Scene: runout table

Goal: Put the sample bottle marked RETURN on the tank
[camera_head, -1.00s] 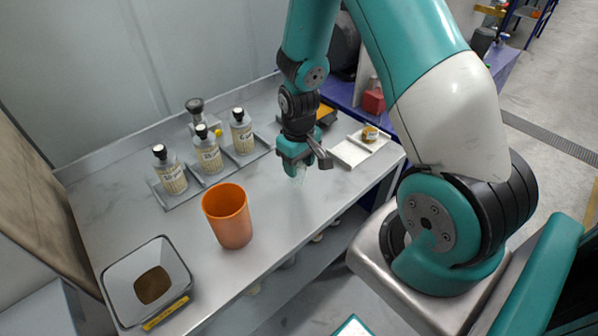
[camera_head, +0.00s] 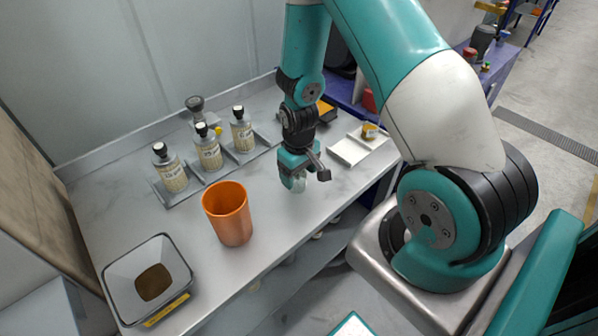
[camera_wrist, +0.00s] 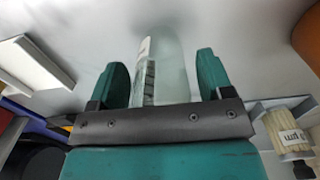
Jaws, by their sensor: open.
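A clear glass bottle (camera_head: 299,185) with a pale label stands at the table, mostly hidden below my gripper. In the wrist view the glass bottle (camera_wrist: 150,72) shows between the two fingers, with gaps on both sides. Its label is seen edge-on and I cannot read it. My gripper (camera_head: 297,180) is open and low over the right half of the table; its teal fingers also show in the wrist view (camera_wrist: 162,80). A grey square bin (camera_head: 184,262) with brown contents and a yellow label sits front left; I cannot tell whether it is the tank.
An orange cup (camera_head: 228,215) stands mid-table, left of my gripper. Behind it, a grey rack (camera_head: 192,193) holds 3 labelled, black-capped bottles (camera_head: 209,152). A white tray (camera_head: 350,152) with an amber jar (camera_head: 369,130) lies right. The table between cup and gripper is clear.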

